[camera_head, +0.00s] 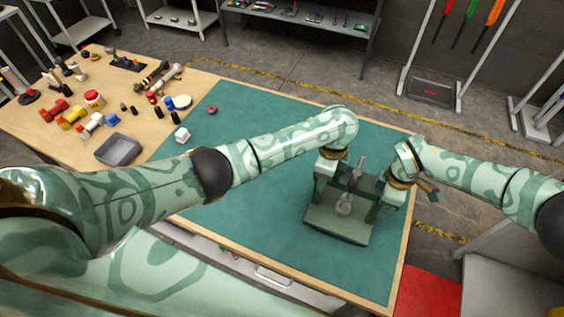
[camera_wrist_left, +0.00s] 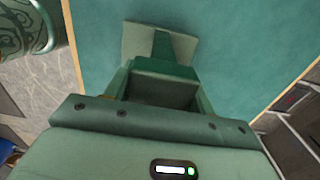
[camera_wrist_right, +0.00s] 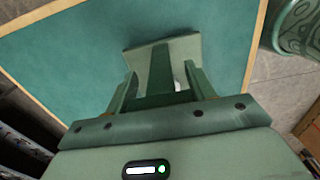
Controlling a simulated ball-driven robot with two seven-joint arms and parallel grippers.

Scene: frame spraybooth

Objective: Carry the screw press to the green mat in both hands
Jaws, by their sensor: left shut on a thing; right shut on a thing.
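The green screw press (camera_head: 335,222) has a flat base, a dark green frame and a grey screw with a handle. It is upright over the right part of the green mat (camera_head: 262,125); I cannot tell whether its base touches the mat. My left gripper (camera_head: 325,188) is shut on the press's left side, and my right gripper (camera_head: 388,205) is shut on its right side. The press also shows between the fingers in the left wrist view (camera_wrist_left: 132,40) and the right wrist view (camera_wrist_right: 185,48). My left arm hides part of the mat.
The wooden table (camera_head: 130,85) holds a grey tray (camera_head: 118,150) and several small tools and coloured parts at the left. A white piece (camera_head: 182,134) and a small red piece (camera_head: 212,109) lie on the mat. A red surface (camera_head: 428,295) is at the lower right. Mid-mat is clear.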

